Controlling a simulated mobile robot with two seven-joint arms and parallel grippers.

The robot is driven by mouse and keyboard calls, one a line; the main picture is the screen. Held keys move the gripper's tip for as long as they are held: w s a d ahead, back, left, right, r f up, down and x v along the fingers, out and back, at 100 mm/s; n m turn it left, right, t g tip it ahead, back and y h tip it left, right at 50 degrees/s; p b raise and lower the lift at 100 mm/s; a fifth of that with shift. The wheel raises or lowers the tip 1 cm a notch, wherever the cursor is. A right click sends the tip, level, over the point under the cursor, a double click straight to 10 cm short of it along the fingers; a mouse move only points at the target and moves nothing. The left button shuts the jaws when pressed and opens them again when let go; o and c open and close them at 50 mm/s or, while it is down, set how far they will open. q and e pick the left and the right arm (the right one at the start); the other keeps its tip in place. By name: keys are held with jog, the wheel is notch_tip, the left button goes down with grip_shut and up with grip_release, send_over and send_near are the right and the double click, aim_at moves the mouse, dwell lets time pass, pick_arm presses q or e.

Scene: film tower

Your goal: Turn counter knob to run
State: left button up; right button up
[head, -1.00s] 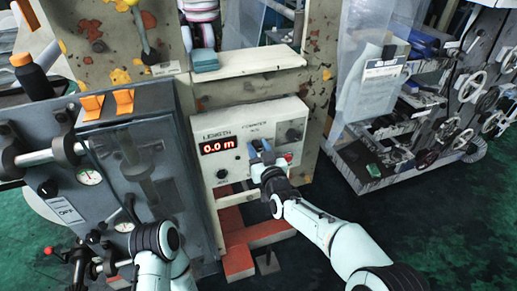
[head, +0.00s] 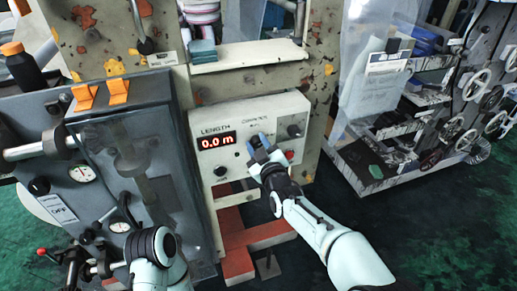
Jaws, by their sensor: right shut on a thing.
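The length counter (head: 236,120) is a cream box with a red display reading 0.0 m. My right gripper (head: 258,146), with blue fingertips, is at the middle of its front panel, shut on what appears to be the counter knob. The fingers hide that knob, so its setting cannot be read. A dark knob (head: 295,131) sits at the panel's upper right, and a small black knob (head: 221,171) at its lower left. A red button (head: 290,155) is just right of my fingers. My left gripper (head: 80,262) is low at the left, dark and cluttered; its jaws are unclear.
A rack with handwheels (head: 475,85) stands right. Green floor is open at lower right.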

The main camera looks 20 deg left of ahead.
jog(key=n+b, duration=0.2)
jog(key=n, duration=0.3)
jog(key=shift+a+f+n, duration=0.1)
jog(key=shift+f+n, duration=0.05)
jog(key=shift+n, duration=0.15)
jog(key=n+b, duration=0.2)
jog(key=n, duration=0.2)
jog(key=shift+f+n, duration=0.1)
jog(key=shift+n, duration=0.3)
pick_arm(q)
jog(key=w+a+f+t+b, duration=0.1)
jog(key=w+a+f, duration=0.1)
jog(key=w+f, duration=0.3)
jog(key=shift+w+f+t+y, duration=0.2)
jog(key=shift+f+t+y, duration=0.1)
jog(key=shift+f+t, duration=0.1)
pick_arm(e)
jog(key=shift+n, duration=0.9)
jog(key=o, duration=1)
jog(key=shift+s, duration=0.1)
